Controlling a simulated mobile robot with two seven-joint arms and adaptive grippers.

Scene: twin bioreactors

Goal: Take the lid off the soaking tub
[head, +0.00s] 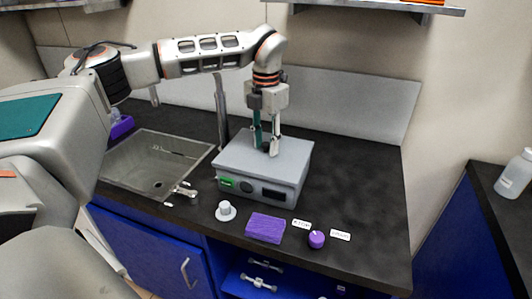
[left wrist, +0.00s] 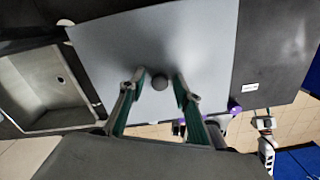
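The soaking tub (head: 256,187) is a grey box with a green display, a dial and a dark panel on its front, standing on the black counter right of the sink. Its flat grey lid (head: 296,150) lies on top and also fills the middle of the left wrist view (left wrist: 110,50). A small dark knob (left wrist: 160,82) stands up from the lid's middle. My left gripper (head: 266,146) points down over the lid. Its fingers are apart, one on each side of the knob, with gaps visible in the left wrist view (left wrist: 159,80).
A sink (head: 150,165) lies to the left. A white knob-like piece (head: 226,210), a purple block (head: 265,228) and a purple round knob (head: 317,239) with small labels lie along the front edge. The counter to the tub's right is clear. A shelf (head: 380,6) hangs above.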

